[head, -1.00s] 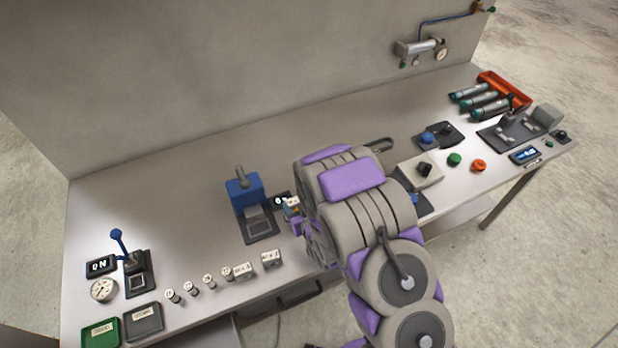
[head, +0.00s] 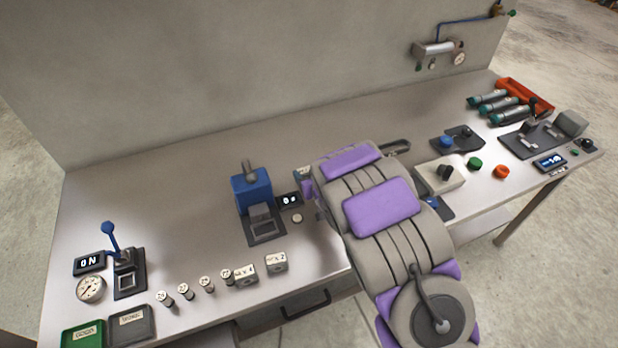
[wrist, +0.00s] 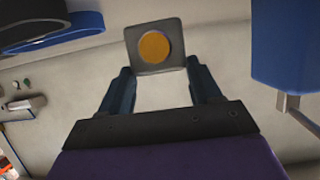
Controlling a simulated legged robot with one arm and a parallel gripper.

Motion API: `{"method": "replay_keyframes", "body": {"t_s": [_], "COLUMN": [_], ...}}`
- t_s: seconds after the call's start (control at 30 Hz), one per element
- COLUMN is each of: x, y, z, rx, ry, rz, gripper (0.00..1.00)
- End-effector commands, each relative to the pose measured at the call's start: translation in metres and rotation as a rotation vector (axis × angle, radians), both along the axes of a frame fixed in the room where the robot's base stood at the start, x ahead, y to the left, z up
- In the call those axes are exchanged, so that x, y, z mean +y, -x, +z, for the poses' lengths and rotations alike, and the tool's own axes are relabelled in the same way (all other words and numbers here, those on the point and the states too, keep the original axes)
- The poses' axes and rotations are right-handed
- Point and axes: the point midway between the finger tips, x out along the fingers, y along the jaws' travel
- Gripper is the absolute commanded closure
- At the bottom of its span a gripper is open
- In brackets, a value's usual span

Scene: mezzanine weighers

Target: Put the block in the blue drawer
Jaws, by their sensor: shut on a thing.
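The block (wrist: 155,46) is a grey square piece with an orange disc on its face. In the wrist view my gripper (wrist: 160,82) is shut on it, one finger at each side. In the head view my arm hides most of the gripper, and only a small pale bit shows at its tip, close to the right of a blue machine (head: 252,188). No drawer that is clearly blue shows in the head view. A grey drawer front with a black handle (head: 306,303) is under the bench's front edge. A blue body (wrist: 285,45) with a metal rod is at the wrist view's right.
The bench (head: 150,205) has small labelled weights (head: 275,262) along its front. A blue lever (head: 112,238), a gauge (head: 91,288) and green and grey trays (head: 128,326) stand at left. Cylinders and an orange rack (head: 527,93) lie at far right. The bench's back left is clear.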

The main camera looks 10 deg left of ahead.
Motion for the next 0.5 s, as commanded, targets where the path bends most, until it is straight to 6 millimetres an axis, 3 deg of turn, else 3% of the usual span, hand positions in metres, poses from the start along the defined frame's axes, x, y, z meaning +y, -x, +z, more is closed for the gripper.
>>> {"method": "replay_keyframes", "body": {"t_s": [0.1,0.37,0.5], "x": [0.001,0.000,0.001], "y": [-0.014,-0.026,-0.024], "z": [0.000,-0.001,-0.028], "rx": [-0.003,-0.002,0.004], "ry": [-0.004,-0.005,0.000], "rz": [-0.001,-0.001,-0.001], "gripper": [0.80,0.80,0.80]}}
